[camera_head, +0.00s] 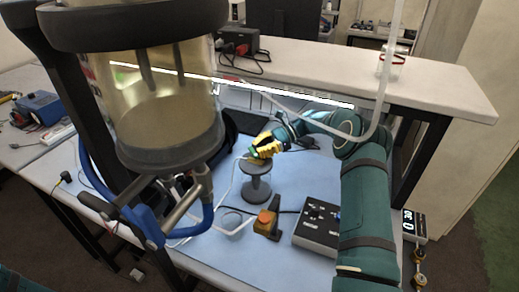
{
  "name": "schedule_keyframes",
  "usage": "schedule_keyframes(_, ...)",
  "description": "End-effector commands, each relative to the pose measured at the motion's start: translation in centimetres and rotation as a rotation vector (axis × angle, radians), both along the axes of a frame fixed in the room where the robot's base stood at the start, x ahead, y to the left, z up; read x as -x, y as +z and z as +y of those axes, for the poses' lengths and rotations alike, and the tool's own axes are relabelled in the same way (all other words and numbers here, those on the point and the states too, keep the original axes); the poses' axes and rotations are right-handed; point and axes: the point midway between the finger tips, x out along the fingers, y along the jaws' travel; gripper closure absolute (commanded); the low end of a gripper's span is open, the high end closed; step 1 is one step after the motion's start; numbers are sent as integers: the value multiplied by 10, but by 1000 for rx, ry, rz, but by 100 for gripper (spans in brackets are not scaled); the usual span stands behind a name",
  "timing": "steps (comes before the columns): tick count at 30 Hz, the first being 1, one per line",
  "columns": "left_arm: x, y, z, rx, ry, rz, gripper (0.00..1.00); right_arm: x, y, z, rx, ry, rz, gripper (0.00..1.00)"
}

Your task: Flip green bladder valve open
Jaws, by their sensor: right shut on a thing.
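My right gripper (256,154), with yellow fingers, is at the top of a grey spool-shaped stand (256,188) on the blue work mat. It is shut on a small green part, which appears to be the green bladder valve (254,157). The fingers hide most of this part, and I cannot tell whether the valve is open or closed. A large clear cylinder (165,100) with dark grey end rings hangs at the left, nearer to me than the stand. My left gripper is out of view.
An orange-topped button box (265,222) and a grey control box (318,227) stand on the mat's right. A round grey cup (231,222) is left of the button box. A white shelf (430,85) spans the back.

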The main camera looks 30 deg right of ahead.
Motion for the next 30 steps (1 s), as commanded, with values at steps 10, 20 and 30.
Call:
schedule_keyframes(10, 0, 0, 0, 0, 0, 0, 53, 3, 8, -29, 0, -3, -2, 100)
schedule_keyframes(20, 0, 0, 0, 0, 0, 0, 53, 9, 24, -80, 0, -2, -3, 100)
schedule_keyframes(30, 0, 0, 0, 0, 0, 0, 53, 11, 33, -106, -2, -2, -2, 100)
